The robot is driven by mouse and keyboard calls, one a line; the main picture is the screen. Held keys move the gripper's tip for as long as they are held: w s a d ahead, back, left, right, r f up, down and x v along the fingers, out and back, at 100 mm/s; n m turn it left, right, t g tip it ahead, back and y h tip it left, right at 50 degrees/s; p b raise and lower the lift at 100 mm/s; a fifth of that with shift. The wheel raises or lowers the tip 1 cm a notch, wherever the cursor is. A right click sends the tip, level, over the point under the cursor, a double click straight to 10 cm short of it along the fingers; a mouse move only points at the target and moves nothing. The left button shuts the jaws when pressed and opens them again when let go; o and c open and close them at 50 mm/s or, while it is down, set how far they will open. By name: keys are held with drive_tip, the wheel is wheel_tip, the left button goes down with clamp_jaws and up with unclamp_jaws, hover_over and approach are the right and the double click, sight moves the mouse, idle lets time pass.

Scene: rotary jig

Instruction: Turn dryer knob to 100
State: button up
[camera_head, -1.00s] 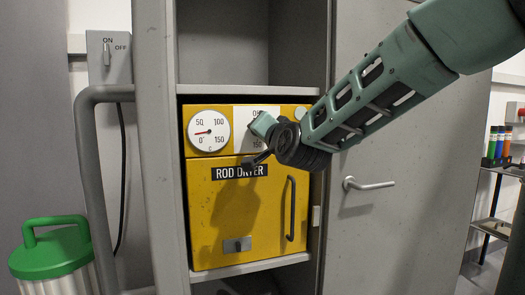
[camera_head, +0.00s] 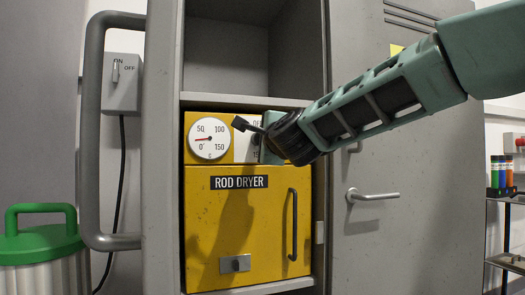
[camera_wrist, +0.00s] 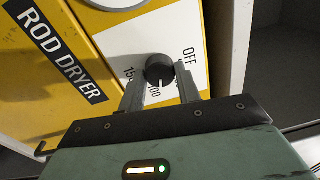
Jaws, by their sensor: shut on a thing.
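The yellow rod dryer (camera_head: 225,225) stands in the grey cabinet. Its white dial plate (camera_wrist: 130,38) carries OFF, 100 and 150 marks in the wrist view. The round dark knob (camera_wrist: 160,69) sits on that plate between the two fingers of my gripper (camera_wrist: 160,84), which is shut on it. The numbers 100 and 150 show between and beside the fingers. I cannot tell for sure which mark the knob points to. In the head view my gripper (camera_head: 262,137) is at the dryer's upper right and hides the knob and much of the plate.
A round gauge (camera_head: 209,138) is left of the plate, its red needle pointing left. The dryer's door handle (camera_head: 293,224) is below my gripper. A green-lidded bin (camera_head: 42,245) is at lower left.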

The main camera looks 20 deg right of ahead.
drive_tip(key=shift+m+b, duration=0.7)
drive_tip(key=shift+m, duration=0.5)
drive_tip(key=o, duration=1)
drive_tip(key=shift+s, duration=0.1)
drive_tip(key=s+p, duration=0.4)
drive_tip(key=s, duration=0.1)
drive_tip(key=s+p, duration=0.4)
drive_tip(key=s, duration=0.2)
drive_tip(key=s+p, duration=0.4)
drive_tip(key=s, duration=0.2)
drive_tip(key=shift+a+f+p, duration=0.2)
drive_tip(key=shift+f+p, duration=0.15)
drive_tip(key=shift+p, duration=0.05)
drive_tip(key=shift+s+f, duration=0.1)
